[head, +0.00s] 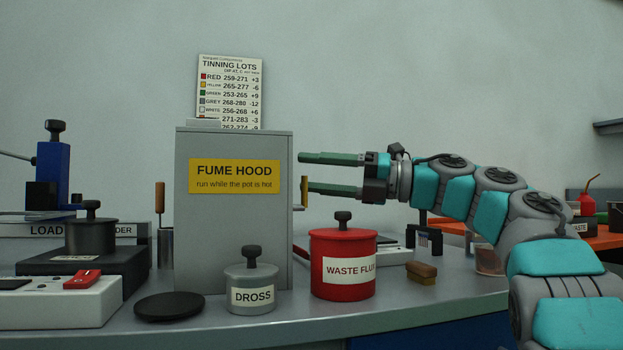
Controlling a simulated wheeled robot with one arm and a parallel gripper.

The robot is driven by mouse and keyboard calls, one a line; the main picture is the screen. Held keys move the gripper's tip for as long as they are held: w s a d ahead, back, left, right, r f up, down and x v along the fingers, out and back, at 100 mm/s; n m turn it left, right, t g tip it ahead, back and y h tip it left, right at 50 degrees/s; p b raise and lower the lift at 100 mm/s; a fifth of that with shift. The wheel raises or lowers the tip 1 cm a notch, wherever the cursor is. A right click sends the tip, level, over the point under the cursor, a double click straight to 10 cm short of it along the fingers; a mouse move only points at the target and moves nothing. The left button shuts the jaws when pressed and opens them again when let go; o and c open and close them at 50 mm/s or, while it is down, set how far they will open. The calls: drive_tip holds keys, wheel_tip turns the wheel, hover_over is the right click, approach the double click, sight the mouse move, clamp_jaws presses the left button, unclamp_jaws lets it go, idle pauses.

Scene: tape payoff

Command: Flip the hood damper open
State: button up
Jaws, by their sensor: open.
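The fume hood (235,235) is a grey box with a yellow label, standing on the bench left of centre. A small yellow plate (304,191) shows nearly edge-on at the hood's right side, beside a short rod. It looks like the damper's handle, but I cannot tell its position for sure. My gripper (306,172) comes in from the right and points left at the hood's upper right side. Its two dark green fingers are spread apart with nothing between them. The lower fingertip is at the yellow plate in the picture; I cannot tell whether they touch.
A brush (422,272) lies right of the red pot. A lot card (230,88) stands behind the hood.

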drive_tip(key=s+d+r, duration=0.1)
drive_tip(key=s+d, duration=0.2)
drive_tip(key=s, duration=0.9)
drive_tip(key=shift+r, duration=0.15)
